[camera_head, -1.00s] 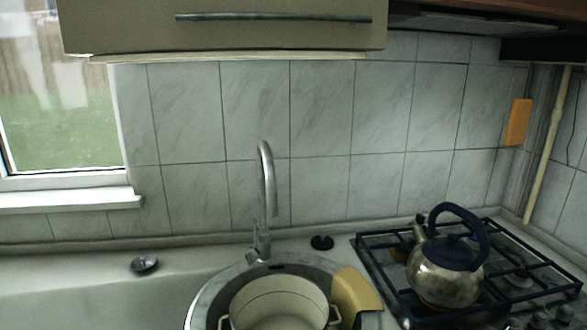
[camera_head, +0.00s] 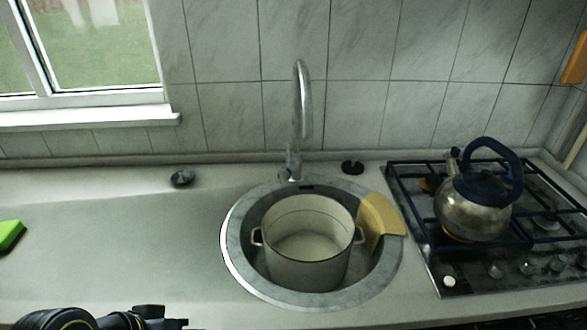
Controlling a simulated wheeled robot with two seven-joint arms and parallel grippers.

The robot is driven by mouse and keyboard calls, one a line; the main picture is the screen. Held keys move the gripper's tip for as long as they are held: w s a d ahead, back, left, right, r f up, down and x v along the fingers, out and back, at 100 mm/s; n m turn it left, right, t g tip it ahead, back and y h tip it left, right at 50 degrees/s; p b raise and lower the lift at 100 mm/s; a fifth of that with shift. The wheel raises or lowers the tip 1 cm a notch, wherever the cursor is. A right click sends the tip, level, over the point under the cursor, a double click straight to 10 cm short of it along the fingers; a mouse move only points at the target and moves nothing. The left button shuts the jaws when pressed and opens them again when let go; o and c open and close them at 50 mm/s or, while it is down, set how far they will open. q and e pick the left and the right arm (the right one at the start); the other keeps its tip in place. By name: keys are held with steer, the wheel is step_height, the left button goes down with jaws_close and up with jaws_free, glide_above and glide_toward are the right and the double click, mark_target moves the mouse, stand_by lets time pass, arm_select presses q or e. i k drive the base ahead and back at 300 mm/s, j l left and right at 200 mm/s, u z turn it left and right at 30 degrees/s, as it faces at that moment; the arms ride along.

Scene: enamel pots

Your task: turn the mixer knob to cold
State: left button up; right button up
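The mixer is a tall chrome tap (camera_head: 302,105) with a curved spout, standing behind the round sink (camera_head: 238,262). Its small knob (camera_head: 292,166) is low on the tap body; its exact setting is too small to tell. A cream enamel pot (camera_head: 305,245) with two side handles sits in the sink under the spout. My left arm shows as dark parts at the bottom left edge, with what looks like the gripper (camera_head: 160,318) partly cut off by the frame, far from the tap. Whether it is open cannot be made out. My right gripper is not visible.
A yellow cloth-like piece (camera_head: 379,220) lies over the sink's right rim. A metal kettle (camera_head: 474,205) stands on the gas stove (camera_head: 465,272) at right. Small dark stoppers (camera_head: 182,178) and (camera_head: 352,167) lie near the wall. A green item (camera_head: 10,234) is at far left. The left counter is mostly clear.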

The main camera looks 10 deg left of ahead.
mark_target(284, 175)
steer(key=j+u, duration=0.2)
steer(key=j, duration=0.6)
steer(key=i+j+u, duration=0.2)
steer(key=j, duration=0.55)
steer(key=k, duration=0.05)
